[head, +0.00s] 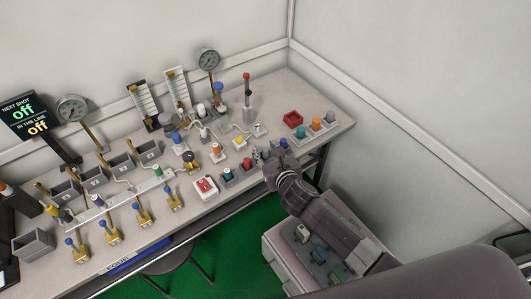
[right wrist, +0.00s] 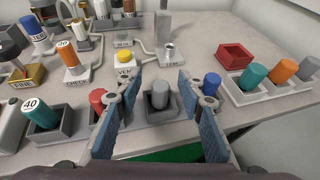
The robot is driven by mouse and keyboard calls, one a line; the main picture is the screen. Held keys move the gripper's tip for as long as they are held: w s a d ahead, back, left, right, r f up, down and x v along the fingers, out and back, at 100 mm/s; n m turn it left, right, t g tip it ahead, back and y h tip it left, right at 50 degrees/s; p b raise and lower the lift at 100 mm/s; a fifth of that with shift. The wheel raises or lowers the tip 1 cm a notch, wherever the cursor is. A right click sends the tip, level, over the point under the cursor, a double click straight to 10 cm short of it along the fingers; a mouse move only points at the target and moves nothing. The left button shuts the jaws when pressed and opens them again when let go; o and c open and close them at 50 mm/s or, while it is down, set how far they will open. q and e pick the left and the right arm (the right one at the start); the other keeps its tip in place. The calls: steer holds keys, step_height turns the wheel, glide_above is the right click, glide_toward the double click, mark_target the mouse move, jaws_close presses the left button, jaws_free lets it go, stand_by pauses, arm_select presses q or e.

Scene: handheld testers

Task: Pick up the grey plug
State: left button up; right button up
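The grey plug (right wrist: 160,95) stands upright in a dark grey square holder near the table's front edge in the right wrist view. My right gripper (head: 266,157) is open above the front row of holders in the head view. In the right wrist view its two blue-padded fingers show to the left and right of the plug, with visible space between each finger and the plug. In the head view I cannot make out the grey plug clearly by the gripper. My left gripper is not in view.
A red plug (right wrist: 97,97) and a teal plug marked 40 (right wrist: 39,112) stand left of the gripper. A blue plug (right wrist: 211,84) is close by the right finger. A red tray (head: 293,119) and a holder with several coloured plugs (head: 315,124) lie further right.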

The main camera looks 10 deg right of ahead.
steer(key=c, duration=0.9)
steer(key=shift+c, duration=0.2)
steer(key=shift+r, duration=0.1)
